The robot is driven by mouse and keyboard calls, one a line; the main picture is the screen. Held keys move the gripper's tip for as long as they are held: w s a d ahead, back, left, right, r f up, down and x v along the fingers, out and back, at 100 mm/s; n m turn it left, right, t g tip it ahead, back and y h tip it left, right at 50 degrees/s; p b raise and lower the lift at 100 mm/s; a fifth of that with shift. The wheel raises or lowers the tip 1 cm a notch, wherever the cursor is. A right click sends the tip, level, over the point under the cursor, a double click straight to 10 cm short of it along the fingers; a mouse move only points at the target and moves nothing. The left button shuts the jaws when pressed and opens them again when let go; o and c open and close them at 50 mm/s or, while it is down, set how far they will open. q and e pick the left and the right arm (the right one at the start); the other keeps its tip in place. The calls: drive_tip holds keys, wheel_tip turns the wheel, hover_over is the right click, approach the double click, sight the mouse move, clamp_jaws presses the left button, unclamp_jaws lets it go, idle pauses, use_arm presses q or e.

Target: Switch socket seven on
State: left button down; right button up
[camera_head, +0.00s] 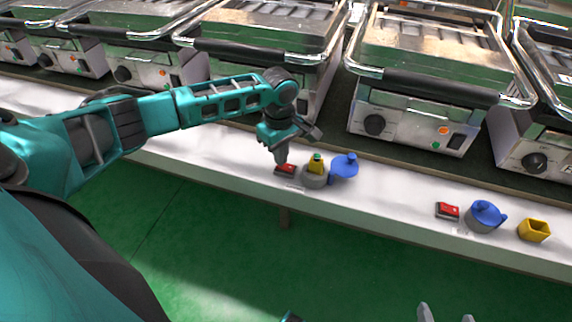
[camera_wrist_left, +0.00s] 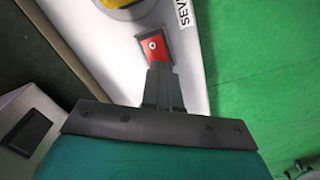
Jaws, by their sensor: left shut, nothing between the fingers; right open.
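The red switch of socket seven (camera_head: 286,170) sits in a dark frame on the white ledge. It also shows in the left wrist view (camera_wrist_left: 154,47), beside a label reading "SEV" that the frame edge cuts off. My left gripper (camera_head: 281,160) is shut and empty, pointing down, its fingertips at the switch. In the left wrist view the fingertips (camera_wrist_left: 158,70) overlap the near end of the red rocker; whether they touch it is unclear. Socket seven (camera_head: 315,182) is grey, with a yellow plug (camera_head: 316,165) in it and its blue lid (camera_head: 345,167) open. My right gripper (camera_head: 446,314) is open at the bottom edge, partly cut off.
To the right, another red switch (camera_head: 447,211), a blue-lidded socket (camera_head: 486,216) and a yellow plug (camera_head: 534,230) stand on the ledge (camera_head: 395,205). Several metal grill appliances (camera_head: 420,115) line the back. Green floor (camera_head: 240,245) lies open in front.

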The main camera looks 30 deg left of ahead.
use_arm(q)
drive_tip(key=shift+f, duration=0.55)
use_arm(e)
drive_tip(key=shift+d, duration=0.1)
use_arm(q)
wheel_tip(320, 180, up, 5)
drive_tip(key=p, duration=0.6)
drive_tip(key=shift+p, duration=0.35)
drive_tip(key=shift+r+p, duration=0.65)
drive_tip(key=shift+p, duration=0.3)
drive_tip(key=shift+r+p, duration=0.3)
drive_tip(key=shift+p, duration=0.1)
drive_tip(key=shift+r, duration=0.15)
use_arm(e)
wheel_tip(320, 180, up, 6)
drive_tip(key=s+d, duration=0.1)
drive_tip(key=shift+d+r+h, duration=0.25)
drive_tip(key=shift+d+h, duration=0.05)
drive_tip(key=shift+r, duration=0.1)
